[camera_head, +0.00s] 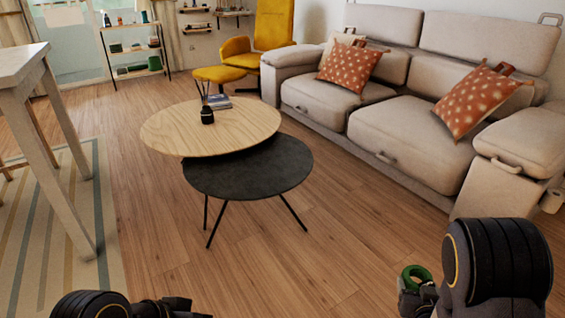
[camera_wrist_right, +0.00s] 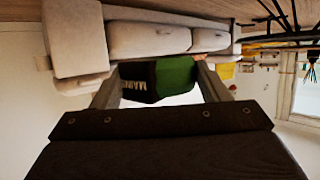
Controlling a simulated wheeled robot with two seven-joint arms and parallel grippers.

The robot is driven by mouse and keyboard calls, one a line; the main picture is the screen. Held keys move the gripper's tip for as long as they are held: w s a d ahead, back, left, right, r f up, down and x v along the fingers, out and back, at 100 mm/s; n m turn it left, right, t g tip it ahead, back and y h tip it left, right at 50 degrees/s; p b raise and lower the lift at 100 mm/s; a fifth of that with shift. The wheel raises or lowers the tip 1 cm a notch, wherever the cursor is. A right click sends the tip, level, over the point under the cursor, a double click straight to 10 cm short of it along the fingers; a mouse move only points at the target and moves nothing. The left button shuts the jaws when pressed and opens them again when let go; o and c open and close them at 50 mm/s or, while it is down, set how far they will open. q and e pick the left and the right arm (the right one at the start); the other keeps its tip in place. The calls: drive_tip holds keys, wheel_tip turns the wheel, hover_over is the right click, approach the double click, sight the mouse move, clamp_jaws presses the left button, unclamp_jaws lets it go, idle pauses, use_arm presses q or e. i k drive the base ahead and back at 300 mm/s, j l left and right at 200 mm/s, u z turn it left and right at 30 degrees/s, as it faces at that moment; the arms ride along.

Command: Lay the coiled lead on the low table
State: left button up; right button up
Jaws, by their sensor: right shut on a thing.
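In the right wrist view the lead (camera_wrist_right: 178,78) is a green and black piece with pale lettering between the two fingers. The low table has a round light wood top (camera_head: 165,125) and a lower round black top (camera_head: 255,175) with thin legs. My left gripper (camera_head: 172,308) is cut off at the bottom edge, its jaws unclear.
A beige sofa (camera_head: 410,135) stands right, a pale high table (camera_head: 55,150) left. Open wood floor (camera_head: 270,265) lies in front.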

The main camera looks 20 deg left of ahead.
sight(257, 175)
drive_tip(key=i+u, duration=0.25)
drive_tip(key=u, duration=0.2)
drive_tip(key=i+u, duration=0.25)
drive_tip(key=u, duration=0.25)
drive_tip(key=i+l+u, duration=0.15)
drive_tip(key=u, duration=0.3)
drive_tip(key=i, duration=0.1)
